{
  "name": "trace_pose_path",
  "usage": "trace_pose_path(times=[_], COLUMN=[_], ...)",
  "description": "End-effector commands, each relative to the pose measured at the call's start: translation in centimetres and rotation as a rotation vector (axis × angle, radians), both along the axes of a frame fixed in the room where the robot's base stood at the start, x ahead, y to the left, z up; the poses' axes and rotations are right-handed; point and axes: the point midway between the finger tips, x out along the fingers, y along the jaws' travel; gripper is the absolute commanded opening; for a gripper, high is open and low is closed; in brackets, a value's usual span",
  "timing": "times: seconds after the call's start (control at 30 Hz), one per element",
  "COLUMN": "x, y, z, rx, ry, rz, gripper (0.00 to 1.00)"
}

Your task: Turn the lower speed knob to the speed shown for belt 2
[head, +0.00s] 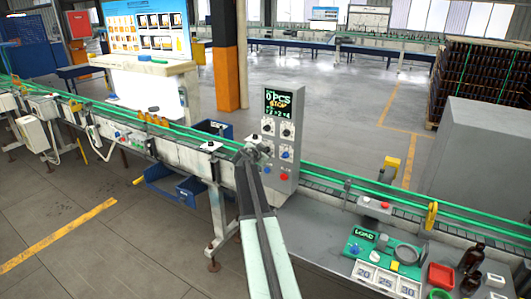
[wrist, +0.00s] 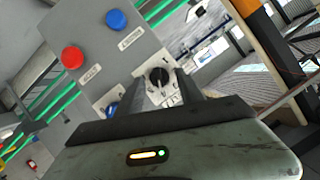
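The grey control panel (head: 294,165) stands behind the conveyor, with a screen (head: 278,102) at its top. The screen shows "0 PCS" and "STOP"; the small line below is too fine to read surely. Black knobs on pale plates (head: 286,131) sit under the screen. My gripper (head: 255,152) is at the panel's left side and covers part of it. In the wrist view, a black knob (wrist: 158,76) on a white plate lies ahead, between my open fingers (wrist: 160,100). Contact with it cannot be told. Its pointer marks are unreadable.
A red button (wrist: 72,57) and blue buttons (wrist: 118,19) share the panel. The conveyor's green rails (head: 340,187) run past it. At front right, a bench holds a "LOAD" display (head: 364,235), number cards (head: 385,278) and amber bottles (head: 472,257).

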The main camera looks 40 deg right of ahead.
Motion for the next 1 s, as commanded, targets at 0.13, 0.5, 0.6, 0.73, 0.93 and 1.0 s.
trace_pose_path(times=[0.13,0.5,0.6,0.73,0.93,1.0], x=[-0.01,-0.07,0.01,0.18,0.44,0.5], y=[-0.01,-0.29,-0.29,-0.25,-0.15,-0.16], z=[0.02,0.1,0.12,0.14,0.06,0.01], rx=[0.0,-0.013,-0.025,-0.046,-0.089,-0.105], ry=[0.0,0.042,0.089,0.176,0.353,0.418], rz=[0.0,-0.002,-0.002,-0.002,-0.002,-0.004], gripper=[0.0,0.0,0.0,0.0,0.0,0.0])
